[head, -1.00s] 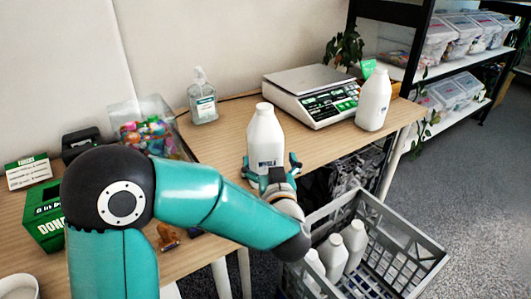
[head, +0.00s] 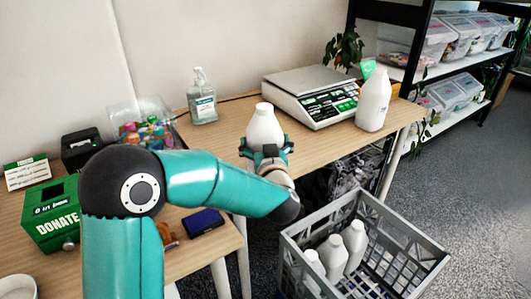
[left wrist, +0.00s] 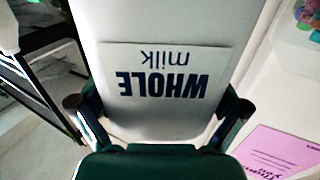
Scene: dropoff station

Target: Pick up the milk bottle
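A white milk bottle (head: 264,128) stands upright on the wooden table, in front of the scale. Its "WHOLE milk" label fills the left wrist view (left wrist: 165,85), where it appears upside down. My left gripper (head: 266,146) is at the bottle's near side, with one finger on each side of the body and the fingertips spread. The fingers (left wrist: 158,106) flank the bottle closely in the left wrist view; firm contact is not clear. The gripper hides the bottle's lower part in the head view. My right gripper is not in view.
Another white bottle (head: 373,102) stands right of the scale (head: 312,92). A grey crate (head: 410,232) holds several white bottles below the table edge. A sanitizer bottle (head: 202,98), green donation box (head: 52,214) and blue item (head: 203,221) are on the table.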

